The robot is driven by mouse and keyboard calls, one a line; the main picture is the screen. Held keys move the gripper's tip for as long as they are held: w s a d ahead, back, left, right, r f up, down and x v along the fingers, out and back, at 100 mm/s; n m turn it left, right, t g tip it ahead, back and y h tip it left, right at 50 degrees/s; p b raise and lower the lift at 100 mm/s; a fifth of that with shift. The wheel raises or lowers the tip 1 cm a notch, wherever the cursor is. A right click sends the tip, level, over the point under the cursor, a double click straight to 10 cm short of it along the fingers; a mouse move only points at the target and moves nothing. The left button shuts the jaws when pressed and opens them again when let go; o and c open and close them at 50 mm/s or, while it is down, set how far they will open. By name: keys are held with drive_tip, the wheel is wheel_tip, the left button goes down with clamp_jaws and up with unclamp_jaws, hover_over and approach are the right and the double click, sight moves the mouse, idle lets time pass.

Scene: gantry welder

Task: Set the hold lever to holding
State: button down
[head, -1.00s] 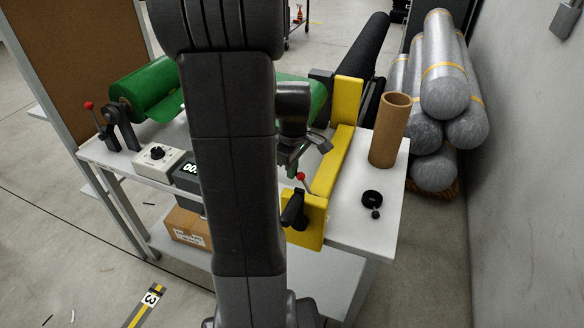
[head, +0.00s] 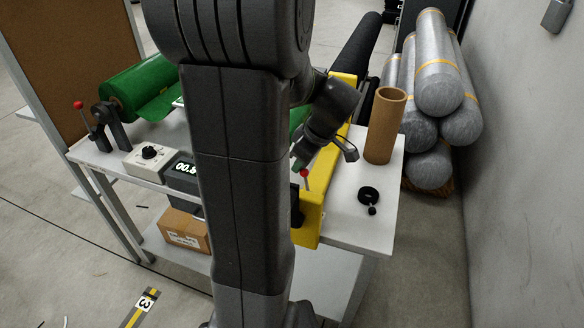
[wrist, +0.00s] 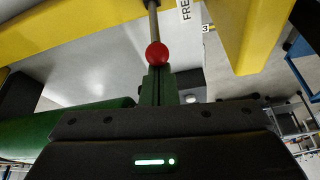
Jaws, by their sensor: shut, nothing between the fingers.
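The hold lever, a thin metal rod with a red ball knob (head: 305,173), stands at the front end of the yellow frame (head: 309,222). In the wrist view its red knob (wrist: 157,54) sits right at the tips of my gripper (wrist: 158,76), whose narrow greenish fingers are together with nothing held between them. I cannot tell whether the fingers touch the knob. A white label reading "FRE…" (wrist: 185,9) is partly seen beside the rod. In the head view my gripper (head: 299,160) is just above and left of the knob, partly hidden by my arm.
A second red-knobbed lever (head: 79,106) stands at the table's left end by a green roll (head: 136,88). A dial box (head: 150,160) and a digital display (head: 184,173) sit at the front edge. A cardboard tube (head: 385,126) and a black knob part (head: 369,196) stand right of the yellow frame.

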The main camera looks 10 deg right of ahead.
drive_tip(key=d+b, duration=0.1)
drive_tip(key=s+t+y+b, duration=0.1)
drive_tip(key=d+y+b, duration=0.1)
drive_tip(key=shift+s+d+f+t+b, duration=0.25)
drive_tip(key=shift+s+d+t+b, duration=0.05)
drive_tip(key=shift+d+t, duration=0.1)
drive_tip(key=s+d+t+y+b, duration=0.1)
drive_tip(key=b, duration=0.1)
drive_tip(key=s+d+t+y+b, duration=0.1)
drive_tip(key=d+y+b, duration=0.1)
drive_tip(key=b, duration=0.1)
drive_tip(key=shift+s+d+f, duration=0.1)
drive_tip(key=shift+s, duration=0.1)
drive_tip(key=shift+s+d, duration=0.1)
